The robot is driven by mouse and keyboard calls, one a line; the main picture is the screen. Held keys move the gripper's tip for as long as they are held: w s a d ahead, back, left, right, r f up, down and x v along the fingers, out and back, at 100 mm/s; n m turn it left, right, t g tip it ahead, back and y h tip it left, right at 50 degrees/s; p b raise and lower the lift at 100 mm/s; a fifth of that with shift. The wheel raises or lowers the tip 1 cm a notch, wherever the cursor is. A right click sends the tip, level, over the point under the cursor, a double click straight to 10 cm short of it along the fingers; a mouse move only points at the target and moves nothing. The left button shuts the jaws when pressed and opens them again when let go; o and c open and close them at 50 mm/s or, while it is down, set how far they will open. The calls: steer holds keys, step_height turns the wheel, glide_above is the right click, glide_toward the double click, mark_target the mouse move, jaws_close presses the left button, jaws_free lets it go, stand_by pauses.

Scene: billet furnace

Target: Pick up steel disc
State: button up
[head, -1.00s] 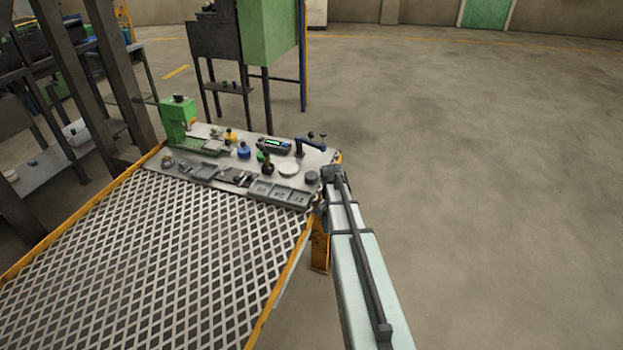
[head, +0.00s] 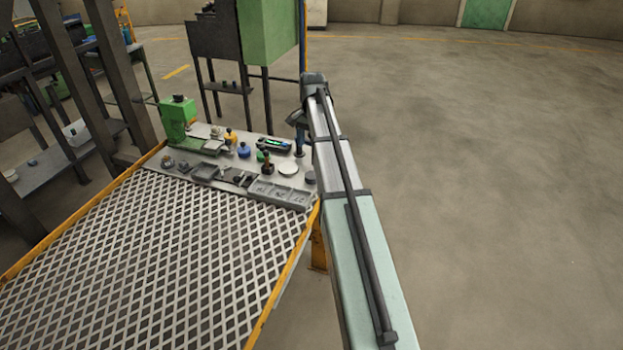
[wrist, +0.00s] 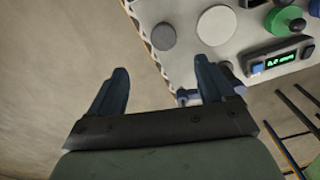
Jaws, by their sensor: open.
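Two round discs lie near the right end of the bench top: a dark grey one (head: 310,177) and a larger pale one (head: 288,167). Which is the steel disc is not certain; the grey one looks more like metal. In the wrist view the grey disc (wrist: 163,36) is at top centre, close to the bench edge, with the pale disc (wrist: 216,25) to its right. My gripper (wrist: 162,74) is open and empty, its fingers spread below the discs in the picture and apart from them. In the head view the fingers cannot be made out clearly.
A green-lit meter (head: 273,145), a blue-based post (head: 299,148) and small bottles stand around the discs. A grey compartment tray (head: 278,193) lies at the bench's front edge. A green machine (head: 177,118) stands at the left end. Open floor lies to the right.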

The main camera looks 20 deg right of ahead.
mark_target(311, 175)
steer(key=shift+w+f, duration=0.15)
steer(key=shift+f, duration=3.1)
steer(key=shift+w+f, duration=0.15)
steer(key=shift+f, duration=3.1)
steer(key=shift+c, duration=0.2)
steer(key=c, duration=1.4)
